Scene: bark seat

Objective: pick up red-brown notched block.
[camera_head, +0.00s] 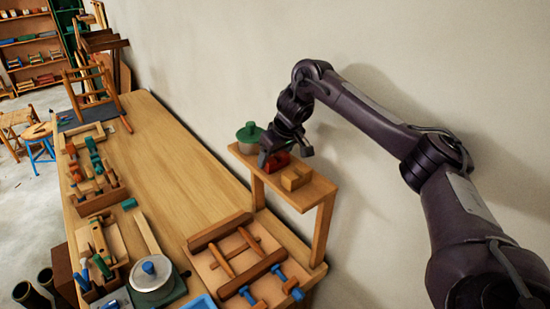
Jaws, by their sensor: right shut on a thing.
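The red-brown notched block (277,161) is on or just above the small raised wooden shelf (318,189), near its left part. My right gripper (272,154) reaches down from above and is shut on the red-brown block, partly hiding it. I cannot tell whether the block still touches the shelf. A yellow-tan notched block (296,177) sits on the shelf just right of and nearer than the red-brown one. My left gripper is not in view.
A green-lidded pot (250,134) stands behind the gripper at the shelf's far end. The long workbench (165,150) has a clear middle. A wooden tray with rods (243,262), a round pot (152,274) and several tools line its near and left edges. The wall is close behind the shelf.

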